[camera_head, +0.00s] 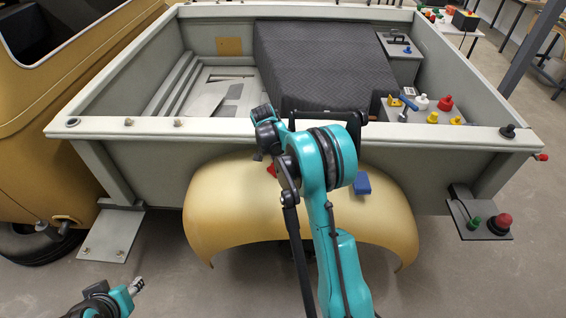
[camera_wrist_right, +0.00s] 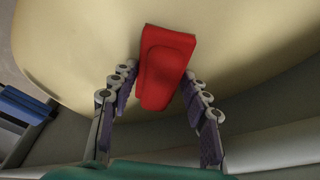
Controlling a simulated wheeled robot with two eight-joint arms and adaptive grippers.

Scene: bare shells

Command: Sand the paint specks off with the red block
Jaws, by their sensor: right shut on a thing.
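The red block (camera_wrist_right: 163,68) is between the fingers of my right gripper (camera_wrist_right: 158,78), which is shut on it, over the cream-yellow fender (camera_wrist_right: 75,60). I cannot tell whether the block touches the fender. In the head view my right arm hides most of that gripper, and only a bit of the red block (camera_head: 271,170) shows at the upper part of the fender (camera_head: 225,205). My left gripper (camera_head: 138,286) is at the lower left, away from the fender, too small to read its opening. I cannot make out paint specks in either view.
A blue block (camera_head: 362,183) sits on the fender right of my arm. The grey trailer wall (camera_head: 150,160) rises behind the fender. A side bracket (camera_head: 480,220) with red and green knobs is to the right.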

